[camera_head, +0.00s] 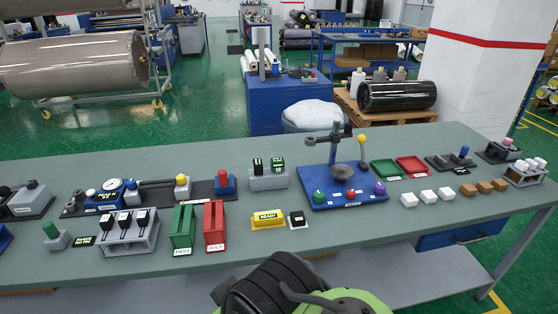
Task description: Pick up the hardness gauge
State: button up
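I cannot tell for certain which item is the hardness gauge. A blue device with a round white dial (113,184) sits on a dark base at the left of the grey-green workbench (340,232). A blue stand (343,196) with a grey post, a round dish and coloured knobs stands right of the middle. A grey holder (268,181) with two dark upright pieces stands between them. Part of my arm, green and black, shows at the bottom centre, below the bench's front edge. My gripper's fingers are not in view.
A green bin (183,228) and a red bin (214,224) stand near a grey rack (128,232) with black-handled pieces. A yellow box (268,219) lies at the front middle. White blocks (427,196) and brown blocks (484,187) line the right.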

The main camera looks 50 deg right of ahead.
aim_at(277, 164)
jog(key=z, duration=1.4)
